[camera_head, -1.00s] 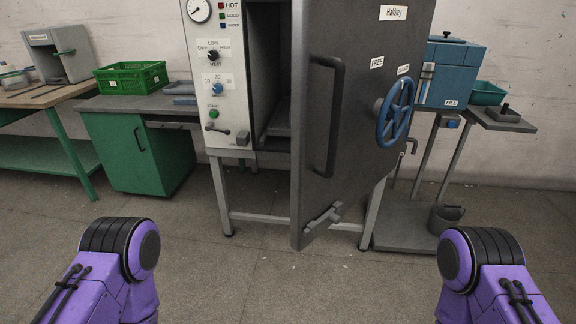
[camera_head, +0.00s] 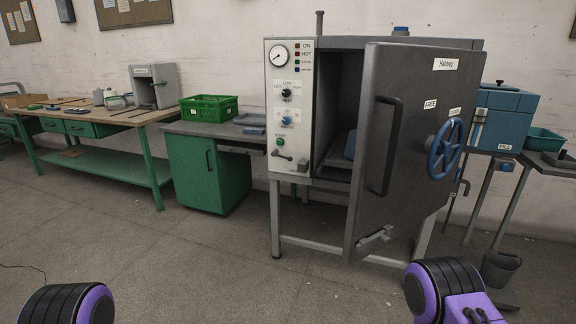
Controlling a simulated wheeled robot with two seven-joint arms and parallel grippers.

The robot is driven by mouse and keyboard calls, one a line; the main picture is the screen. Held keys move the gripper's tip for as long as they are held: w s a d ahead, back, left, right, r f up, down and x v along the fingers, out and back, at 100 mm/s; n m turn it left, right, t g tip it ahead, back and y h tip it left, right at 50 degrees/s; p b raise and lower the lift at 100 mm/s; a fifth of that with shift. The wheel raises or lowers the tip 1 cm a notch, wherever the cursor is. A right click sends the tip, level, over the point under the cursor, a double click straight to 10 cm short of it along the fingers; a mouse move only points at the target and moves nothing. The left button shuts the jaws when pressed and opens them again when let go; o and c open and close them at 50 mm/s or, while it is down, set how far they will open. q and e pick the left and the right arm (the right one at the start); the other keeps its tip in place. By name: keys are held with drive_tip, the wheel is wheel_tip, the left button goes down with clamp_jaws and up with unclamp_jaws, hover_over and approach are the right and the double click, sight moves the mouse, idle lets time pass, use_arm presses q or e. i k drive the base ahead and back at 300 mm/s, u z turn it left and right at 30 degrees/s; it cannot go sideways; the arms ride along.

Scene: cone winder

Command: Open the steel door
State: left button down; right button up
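The steel door (camera_head: 416,150) is a dark grey slab on the front of the oven-like cabinet (camera_head: 291,130). It stands ajar, swung out towards me, with the dark interior (camera_head: 341,112) showing to its left. The door carries a long dark bar handle (camera_head: 387,146), a blue handwheel (camera_head: 445,149) and a latch lever (camera_head: 373,242) at its lower corner. Only purple and black parts of my arms show at the bottom edge, well short of the door. Neither gripper is in the picture.
A green cabinet (camera_head: 205,174) with a green crate (camera_head: 208,107) on top stands left of the oven. A long workbench (camera_head: 146,117) is further left. A blue box (camera_head: 507,117) and a bucket (camera_head: 500,268) are at the right. The floor in front is clear.

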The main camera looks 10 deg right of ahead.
sight(409, 91)
drive_tip(key=u, duration=0.7)
drive_tip(key=i, duration=1.35)
drive_tip(key=z, duration=2.2)
